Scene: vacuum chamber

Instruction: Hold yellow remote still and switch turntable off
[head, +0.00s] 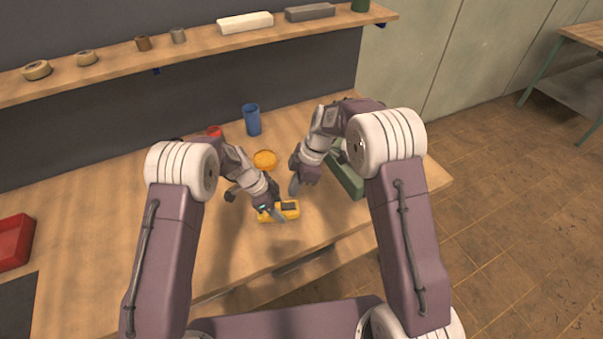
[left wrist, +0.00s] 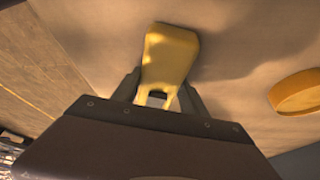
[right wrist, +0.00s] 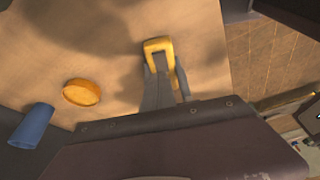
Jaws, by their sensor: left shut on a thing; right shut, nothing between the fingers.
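The yellow remote (head: 291,214) lies near the front edge of the workbench; it has a dark patch on its top. My left gripper (head: 276,213) is shut on the remote, and the left wrist view shows the remote (left wrist: 170,52) between its fingers. My right gripper (head: 293,190) is shut and empty beside the far side of the remote. In the right wrist view its fingertips (right wrist: 160,72) overlap the remote (right wrist: 158,44); I cannot tell if they touch. A round orange disc (head: 265,159), possibly the turntable, lies behind the grippers and also shows in the right wrist view (right wrist: 82,93).
A blue cup (head: 252,120) and a red cup (head: 214,131) stand behind the disc. A green container (head: 348,182) is right of my right gripper. A red bin (head: 13,242) is at far left. A shelf (head: 200,42) runs along the back.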

